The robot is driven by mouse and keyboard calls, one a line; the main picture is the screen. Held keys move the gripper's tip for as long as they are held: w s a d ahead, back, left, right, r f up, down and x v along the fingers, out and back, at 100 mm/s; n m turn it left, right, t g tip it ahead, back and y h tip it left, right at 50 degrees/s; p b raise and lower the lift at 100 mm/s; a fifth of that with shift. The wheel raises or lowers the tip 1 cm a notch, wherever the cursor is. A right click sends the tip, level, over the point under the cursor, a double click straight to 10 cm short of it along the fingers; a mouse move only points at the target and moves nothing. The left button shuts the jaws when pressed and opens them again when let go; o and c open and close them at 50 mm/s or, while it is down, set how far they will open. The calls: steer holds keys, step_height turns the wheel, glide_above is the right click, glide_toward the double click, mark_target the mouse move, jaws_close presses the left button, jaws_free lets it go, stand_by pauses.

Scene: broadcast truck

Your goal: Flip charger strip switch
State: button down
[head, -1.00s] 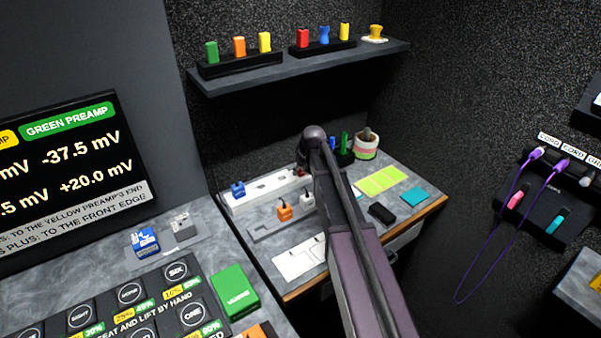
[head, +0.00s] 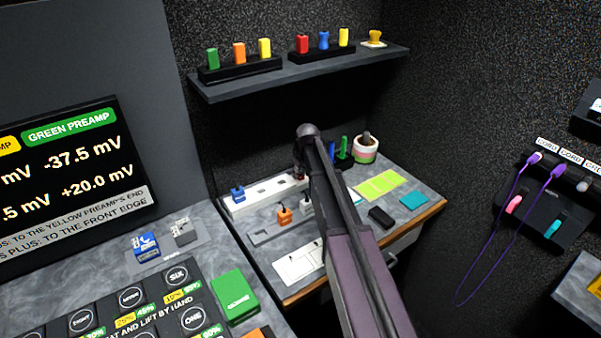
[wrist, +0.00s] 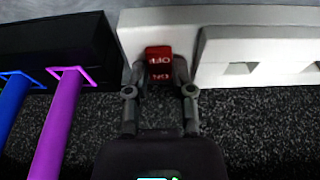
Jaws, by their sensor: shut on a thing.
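The white charger strip (head: 262,193) lies along the back of the desk. In the wrist view its pale body (wrist: 258,50) runs across the top. A red rocker switch (wrist: 158,53), marked OFF and ON upside down in this view, sits in the strip near one end. My gripper (wrist: 160,75) has one finger on each side of the red switch and is shut on it. In the head view my gripper (head: 300,168) is at the strip's right end, and my arm partly hides that end and the switch.
A blue plug (head: 238,194) sits at the strip's left end. An orange plug (head: 284,215) stands in front. A black holder (wrist: 55,50) with blue and purple items is beside the strip. A shelf (head: 300,73) hangs above. A pot (head: 365,150) stands at the back.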

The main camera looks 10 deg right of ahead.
steer(key=shift+w+g, duration=0.3)
steer(key=shift+g, duration=0.4)
steer(key=shift+s+h, duration=0.1)
steer(key=shift+h, duration=0.3)
steer(key=c, duration=0.8)
jaws_free()
steer(key=shift+o, duration=0.2)
steer(key=shift+s, duration=0.15)
